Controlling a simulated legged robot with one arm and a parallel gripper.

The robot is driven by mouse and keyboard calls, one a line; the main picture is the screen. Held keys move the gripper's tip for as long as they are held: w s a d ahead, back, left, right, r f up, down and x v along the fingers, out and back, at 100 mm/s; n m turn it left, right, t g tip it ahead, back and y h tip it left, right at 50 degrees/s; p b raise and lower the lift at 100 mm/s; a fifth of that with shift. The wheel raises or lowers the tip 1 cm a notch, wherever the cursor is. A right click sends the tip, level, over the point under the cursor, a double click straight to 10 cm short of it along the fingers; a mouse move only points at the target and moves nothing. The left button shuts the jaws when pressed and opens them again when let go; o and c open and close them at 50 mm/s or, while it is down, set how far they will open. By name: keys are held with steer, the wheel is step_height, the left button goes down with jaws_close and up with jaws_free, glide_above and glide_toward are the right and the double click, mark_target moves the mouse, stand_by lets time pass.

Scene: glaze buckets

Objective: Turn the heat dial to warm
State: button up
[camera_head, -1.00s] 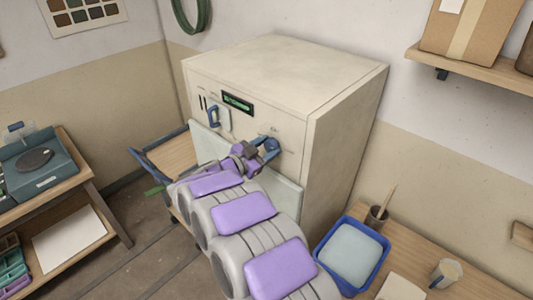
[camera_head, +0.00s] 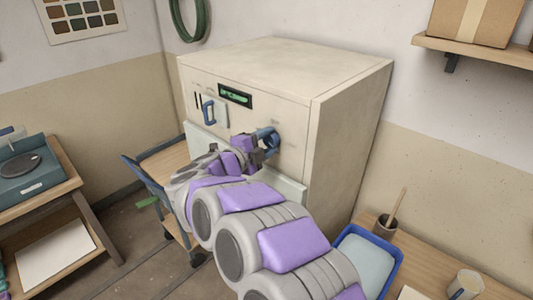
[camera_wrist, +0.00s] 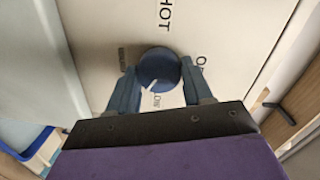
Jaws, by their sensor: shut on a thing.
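The heat dial (camera_wrist: 158,68) is a round dark blue knob on the cream front panel of the kiln-like cabinet (camera_head: 335,115). Its white pointer line aims down and slightly left in the wrist view, near the label LOW and toward the blurred label at left. HOT is printed above the dial and a label starting with O is at right. My gripper (camera_wrist: 159,82) has one finger on each side of the dial and is shut on it. In the head view my gripper (camera_head: 266,144) hides much of the dial.
A blue handle (camera_head: 208,112) and a green-lit display (camera_head: 235,96) are on the same panel, left of the dial. A blue-framed cart (camera_head: 150,175) stands at left. A table with a blue tray (camera_head: 394,265) and a cup (camera_head: 384,227) is at right.

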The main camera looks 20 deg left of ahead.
steer(key=f+m+b, duration=0.1)
steer(key=m+b, duration=0.1)
steer(key=b, duration=0.1)
steer(key=shift+m, duration=0.3)
steer(key=m+b, duration=0.2)
steer(key=shift+m, duration=0.3)
steer(key=shift+m+t+b, duration=0.3)
steer(key=shift+m, duration=2.7)
